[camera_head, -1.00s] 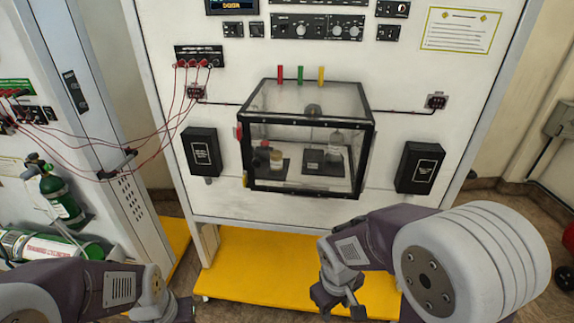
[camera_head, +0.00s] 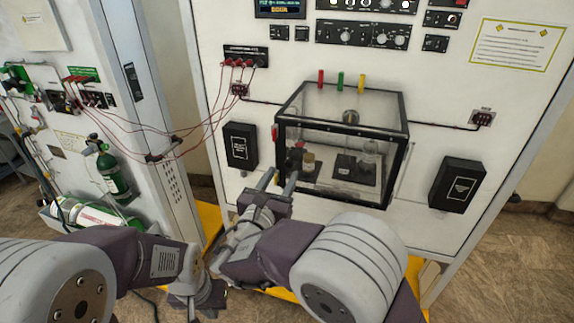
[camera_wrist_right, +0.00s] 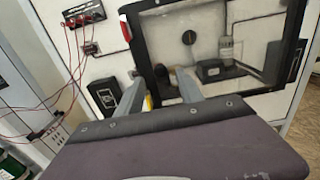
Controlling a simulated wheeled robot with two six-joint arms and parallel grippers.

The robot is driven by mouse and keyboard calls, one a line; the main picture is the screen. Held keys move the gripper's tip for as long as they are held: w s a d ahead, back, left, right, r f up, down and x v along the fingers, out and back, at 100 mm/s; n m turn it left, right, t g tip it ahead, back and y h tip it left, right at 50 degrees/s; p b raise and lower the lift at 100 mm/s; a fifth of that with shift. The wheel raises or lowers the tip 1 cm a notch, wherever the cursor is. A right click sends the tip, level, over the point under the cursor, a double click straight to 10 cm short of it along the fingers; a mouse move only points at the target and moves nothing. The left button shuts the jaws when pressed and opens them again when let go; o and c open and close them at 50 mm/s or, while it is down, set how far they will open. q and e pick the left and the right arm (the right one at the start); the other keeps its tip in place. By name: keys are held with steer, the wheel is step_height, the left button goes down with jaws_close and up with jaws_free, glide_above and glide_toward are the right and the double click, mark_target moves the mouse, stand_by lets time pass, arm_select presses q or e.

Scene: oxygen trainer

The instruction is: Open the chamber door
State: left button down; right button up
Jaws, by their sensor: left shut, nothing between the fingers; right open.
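The clear chamber (camera_head: 330,104) with a black frame is fixed to the white panel. Its clear front door (camera_head: 325,180) looks shut in the head view. The chamber frame (camera_wrist_right: 142,50) also shows in the right wrist view. A red tab (camera_head: 274,132) sits on its left edge.
Black boxes flank the chamber, one at left (camera_head: 240,147) and one at right (camera_head: 459,184). Red cables (camera_head: 190,132) hang between the panels at left. Floor at right is clear.

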mark_target(288, 166)
steer(key=x, duration=0.4)
steer(key=shift+w+d+p, duration=0.15)
steer(key=shift+w+p, duration=0.15)
steer(key=shift+p, duration=0.1)
jaws_close()
stand_by(1.0)
